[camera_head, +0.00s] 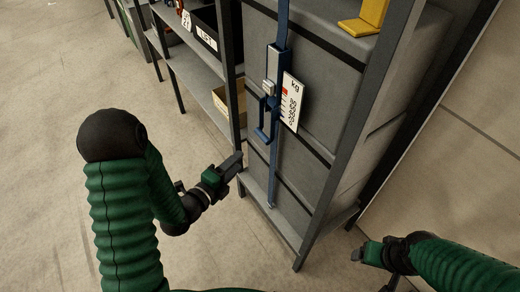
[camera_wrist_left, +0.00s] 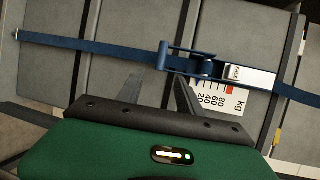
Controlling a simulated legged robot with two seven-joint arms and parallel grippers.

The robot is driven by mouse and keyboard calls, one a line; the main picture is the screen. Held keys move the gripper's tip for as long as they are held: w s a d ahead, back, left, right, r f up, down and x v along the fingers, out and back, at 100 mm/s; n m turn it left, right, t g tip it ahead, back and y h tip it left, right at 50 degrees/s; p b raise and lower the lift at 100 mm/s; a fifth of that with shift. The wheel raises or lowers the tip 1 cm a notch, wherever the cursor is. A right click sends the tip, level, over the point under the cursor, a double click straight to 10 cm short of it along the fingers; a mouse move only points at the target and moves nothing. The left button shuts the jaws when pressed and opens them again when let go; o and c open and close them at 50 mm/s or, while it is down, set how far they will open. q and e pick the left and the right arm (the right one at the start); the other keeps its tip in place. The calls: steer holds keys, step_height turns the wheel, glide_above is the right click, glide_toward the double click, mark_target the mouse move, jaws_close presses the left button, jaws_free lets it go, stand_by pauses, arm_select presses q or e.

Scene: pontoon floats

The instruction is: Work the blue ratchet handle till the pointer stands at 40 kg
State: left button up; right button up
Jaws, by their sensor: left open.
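The blue ratchet handle (camera_head: 262,128) is a loop hanging from a blue buckle on a vertical blue strap (camera_head: 274,175) across a grey case. In the left wrist view, the handle (camera_wrist_left: 165,60) lies just beyond the fingertips. A white kg scale card (camera_head: 292,103) sits right of the ratchet and shows partly in the wrist view (camera_wrist_left: 222,96). It has a red mark near its kg end. I cannot make out where the pointer stands. My left gripper (camera_head: 236,162) is open and empty, below and left of the handle, apart from it. My right gripper (camera_head: 360,254) is low at the right, away from the ratchet.
A grey rack post (camera_head: 232,75) stands left of the strap, another (camera_head: 360,120) to its right. Shelves (camera_head: 190,60) with labelled bins and a cardboard box (camera_head: 222,103) are at the left. A yellow bracket (camera_head: 365,18) is at the top. The floor at left is clear.

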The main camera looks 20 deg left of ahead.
mark_target(263, 139)
arm_select(q)
steer(key=p+x, duration=0.1)
steer(key=x, duration=1.5)
steer(key=shift+w+d, duration=0.1)
steer(key=shift+w, duration=0.1)
jaws_close()
steer(key=shift+s, duration=0.1)
steer(key=shift+f, duration=0.15)
